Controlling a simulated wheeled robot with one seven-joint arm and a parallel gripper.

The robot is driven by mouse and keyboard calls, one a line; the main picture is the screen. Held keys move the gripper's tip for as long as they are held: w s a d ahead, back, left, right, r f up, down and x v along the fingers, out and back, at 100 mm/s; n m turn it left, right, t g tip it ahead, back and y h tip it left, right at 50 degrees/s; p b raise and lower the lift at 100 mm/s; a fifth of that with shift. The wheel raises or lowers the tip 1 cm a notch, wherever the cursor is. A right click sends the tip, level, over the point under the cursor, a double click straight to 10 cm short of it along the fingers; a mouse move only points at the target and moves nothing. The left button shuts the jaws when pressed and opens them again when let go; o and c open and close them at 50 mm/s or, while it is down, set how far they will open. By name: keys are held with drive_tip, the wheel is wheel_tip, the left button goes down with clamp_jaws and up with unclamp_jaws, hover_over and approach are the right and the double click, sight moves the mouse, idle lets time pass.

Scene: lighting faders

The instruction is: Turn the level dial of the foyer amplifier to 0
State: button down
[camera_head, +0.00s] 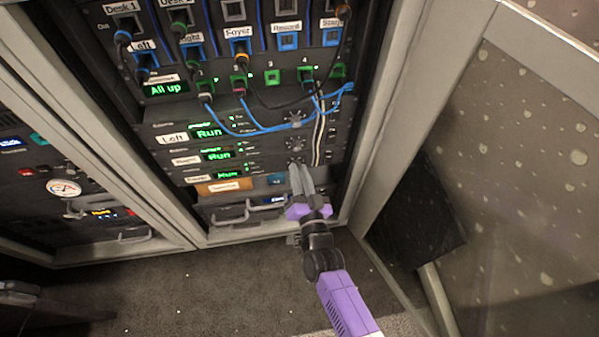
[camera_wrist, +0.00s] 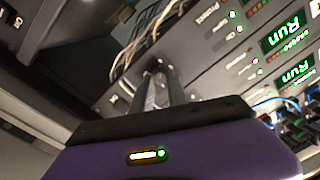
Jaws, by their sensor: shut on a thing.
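The foyer amplifier (camera_head: 198,178) is the lowest of three stacked amplifiers in the rack, with a small, hard-to-read label and a green display (camera_head: 228,175) that seems to read Run. My gripper (camera_head: 295,166) reaches up to the right part of this unit, in line below the dials of the two amplifiers above. In the wrist view my gripper's fingers (camera_wrist: 156,68) are close together against the dark panel, shut on the level dial. The dial is hidden behind the fingertips in both views, so its setting cannot be read.
The upper amplifier dials (camera_head: 295,119) and (camera_head: 293,143) sit close above my fingertips. White cables (camera_head: 319,138) hang just right of them. Blue patch cables (camera_head: 262,128) loop above. A drawer handle (camera_head: 232,213) juts out below left. The rack's right post (camera_head: 385,110) stands nearby.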

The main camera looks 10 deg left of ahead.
drive_tip(key=c, duration=1.3)
unclamp_jaws()
drive_tip(key=shift+p+v, duration=1)
drive_tip(key=shift+v, duration=2.95)
drive_tip(key=shift+a+f, duration=0.1)
